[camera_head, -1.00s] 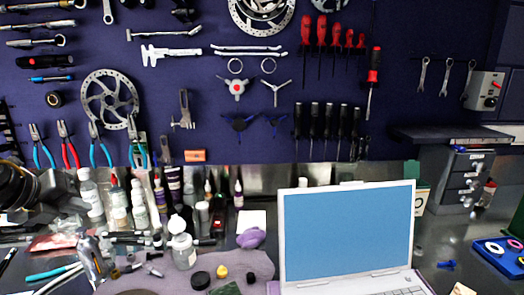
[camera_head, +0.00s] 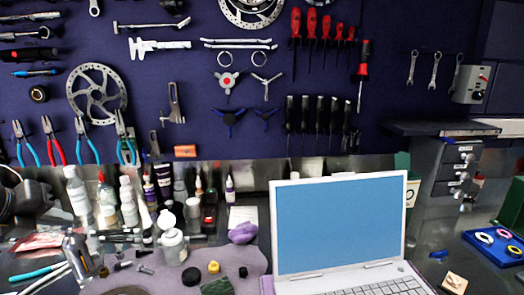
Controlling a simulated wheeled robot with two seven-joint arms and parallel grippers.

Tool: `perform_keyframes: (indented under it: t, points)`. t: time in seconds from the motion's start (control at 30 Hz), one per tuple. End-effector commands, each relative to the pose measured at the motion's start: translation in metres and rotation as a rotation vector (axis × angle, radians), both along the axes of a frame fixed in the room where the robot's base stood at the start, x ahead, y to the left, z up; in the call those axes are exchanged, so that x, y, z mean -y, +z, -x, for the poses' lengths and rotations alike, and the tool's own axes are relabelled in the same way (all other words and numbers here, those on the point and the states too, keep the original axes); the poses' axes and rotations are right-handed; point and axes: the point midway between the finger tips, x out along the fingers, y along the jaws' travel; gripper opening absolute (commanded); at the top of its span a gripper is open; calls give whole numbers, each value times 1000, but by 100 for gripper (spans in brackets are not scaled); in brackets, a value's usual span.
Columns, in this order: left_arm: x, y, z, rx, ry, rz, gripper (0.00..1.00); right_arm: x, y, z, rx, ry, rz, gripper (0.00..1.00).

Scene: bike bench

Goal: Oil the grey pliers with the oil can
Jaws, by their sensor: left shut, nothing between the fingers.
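A small pale bottle with a rounded white top (camera_head: 173,246) stands upright at the back edge of the grey mat; it may be the oil can, but I cannot tell surely. No grey-handled pliers can be made out. Teal-handled pliers (camera_head: 38,274) lie at the lower left, and pliers with blue or red handles hang on the wall (camera_head: 52,141). My left gripper (camera_head: 48,204) appears as a dark shape at the left edge, left of the white bottle (camera_head: 78,192). It is shut and empty, apart from the pale bottle. My right gripper is not in view.
Several bottles (camera_head: 128,203) crowd the back of the bench. A grey mat (camera_head: 240,265) with small parts lies in front. An open laptop (camera_head: 338,228) fills the middle right. A blue tray (camera_head: 497,247) with coloured rings is at the far right.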

Motion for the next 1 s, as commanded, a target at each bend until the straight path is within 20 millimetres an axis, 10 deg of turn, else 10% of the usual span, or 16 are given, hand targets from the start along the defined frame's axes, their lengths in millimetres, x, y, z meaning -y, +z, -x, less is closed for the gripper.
perform_keyframes:
  t: [1.0]
  points:
    - [0,71,0,2,-1,0,0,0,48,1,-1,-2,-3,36]
